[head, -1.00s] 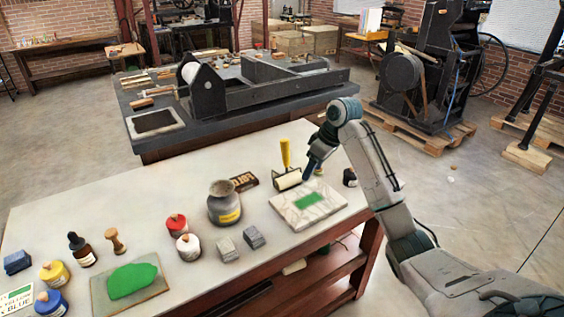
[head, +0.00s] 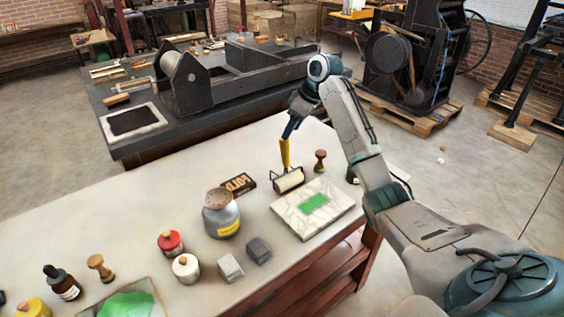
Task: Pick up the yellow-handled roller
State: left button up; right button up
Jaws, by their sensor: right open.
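The yellow-handled roller (head: 289,181) stands near the far edge of the pale table, its white roller down and its yellow handle pointing up. My right gripper (head: 287,136) is directly above the roller, pointing down, with its fingers at the top of the yellow handle. The jaws are open; I cannot tell whether they touch the handle. My left gripper is not in view.
A marble slab (head: 312,208) with a green patch lies right of the roller. A wooden stamp (head: 320,161) stands behind it. A dark type block (head: 238,184) and a grey jar (head: 221,213) are to the left. A black press (head: 240,75) stands on the table behind.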

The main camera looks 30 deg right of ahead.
aim_at(284, 144)
jog(key=shift+x, duration=1.05)
jog(key=p+x, duration=0.1)
jog(key=x, duration=0.4)
jog(key=shift+s+d+p, duration=0.1)
jog(key=shift+p, duration=0.3)
jog(key=shift+c, duration=1)
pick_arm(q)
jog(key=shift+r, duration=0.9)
pick_arm(e)
jog(key=c, duration=0.8)
